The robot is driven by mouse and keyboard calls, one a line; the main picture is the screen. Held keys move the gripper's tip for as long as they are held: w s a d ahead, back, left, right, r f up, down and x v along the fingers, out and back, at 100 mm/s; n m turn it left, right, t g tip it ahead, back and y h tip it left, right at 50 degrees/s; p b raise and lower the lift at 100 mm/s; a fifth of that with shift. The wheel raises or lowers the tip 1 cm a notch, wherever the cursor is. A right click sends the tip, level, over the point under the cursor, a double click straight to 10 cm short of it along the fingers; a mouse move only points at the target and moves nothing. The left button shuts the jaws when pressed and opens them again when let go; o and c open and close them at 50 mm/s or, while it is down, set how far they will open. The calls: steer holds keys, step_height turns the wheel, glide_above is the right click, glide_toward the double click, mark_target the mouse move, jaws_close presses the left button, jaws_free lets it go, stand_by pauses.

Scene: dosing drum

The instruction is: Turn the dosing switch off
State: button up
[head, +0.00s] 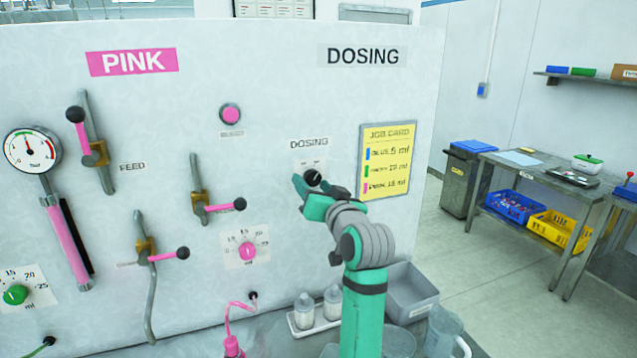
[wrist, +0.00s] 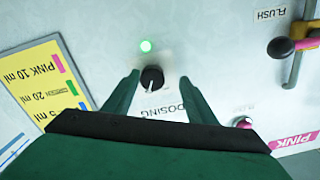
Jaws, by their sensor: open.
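The dosing switch is a round black knob (wrist: 152,78) with a white pointer mark, set in the white panel under the DOSING label. In the wrist view, which is upside down, the mark points toward that label. In the head view the knob (head: 313,177) shows partly behind my gripper (head: 309,185). My gripper is open, with one green finger on each side of the knob in the wrist view (wrist: 159,80). I cannot tell whether the fingers touch it.
A yellow job card (head: 388,160) hangs right of the switch. Black-knobbed pink levers (head: 226,208) and a pink dial (head: 247,251) stick out to the left. White bottles (head: 304,311) and a grey bin (head: 410,291) stand below. A workbench (head: 540,166) is at far right, with open floor before it.

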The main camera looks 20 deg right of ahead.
steer(key=shift+w+d, duration=0.25)
steer(key=shift+w, duration=0.55)
steer(key=shift+w+d, duration=0.2)
steer(key=shift+d, duration=0.1)
steer(key=shift+d, duration=0.1)
